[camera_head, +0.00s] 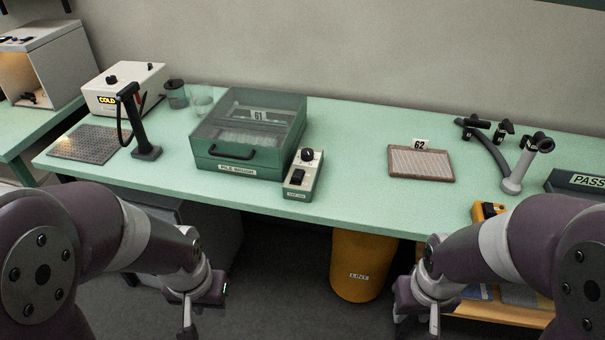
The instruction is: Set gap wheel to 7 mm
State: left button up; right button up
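No part in view is legibly marked as the gap wheel, and no 7 mm mark can be read. A small control box (303,176) with a black round knob (308,155) and a black switch stands at the table's front edge, right of the green PILE box. Another black knob (541,142) tops a grey post on a curved dark arm at the right. My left gripper (188,322) and my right gripper (415,325) hang low in front of the table, away from both knobs. Their fingertips are at or below the picture's lower edge, so their opening is unclear.
The green box (225,162) has a clear lid and holds a piece tagged 61. A framed pad (420,163) tagged 62 lies right of centre. A COLD unit (124,89) and a black stand (139,130) are left. A yellow LINT bin (362,265) stands below the table.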

aim_at(308, 154)
jog(key=i+z, duration=0.3)
jog(key=i, duration=0.85)
